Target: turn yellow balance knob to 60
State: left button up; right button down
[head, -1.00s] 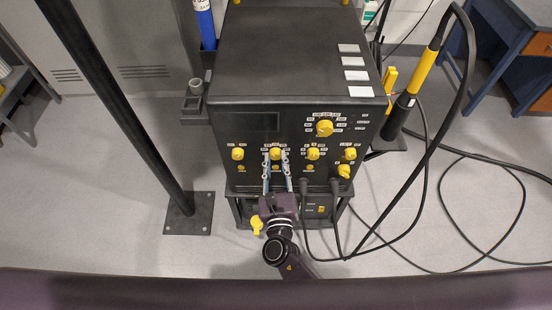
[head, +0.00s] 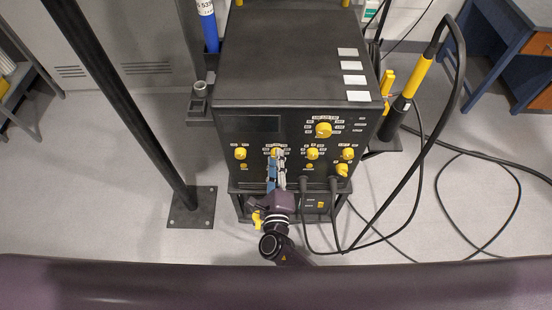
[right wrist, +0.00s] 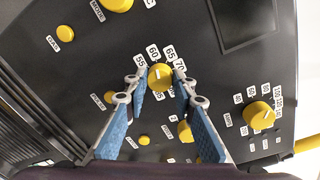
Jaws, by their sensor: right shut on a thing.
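The yellow balance knob (head: 276,152) is on the front panel of the black unit, in the left half of its middle row. In the right wrist view the knob (right wrist: 160,77) has labels 55, 60, 65 and 70 around its upper side. A small pale mark on its face seems to point up toward 60, but it is too small to be sure. My right gripper (head: 277,160) is shut on the knob, one blue-padded finger on each side, as the right wrist view also shows (right wrist: 158,74). My left gripper is out of view.
Other yellow knobs sit close by: one left (head: 240,153), one right (head: 312,153), and a larger one (head: 323,130) above right. Black cables (head: 335,215) hang from the panel's lower right. A black post (head: 125,110) stands to the left.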

jog(key=shift+n, duration=0.6)
jog(key=c, duration=1.6)
grip_release()
jog(key=s, duration=1.2)
jog(key=shift+r, duration=0.3)
jog(key=shift+d+f, duration=0.1)
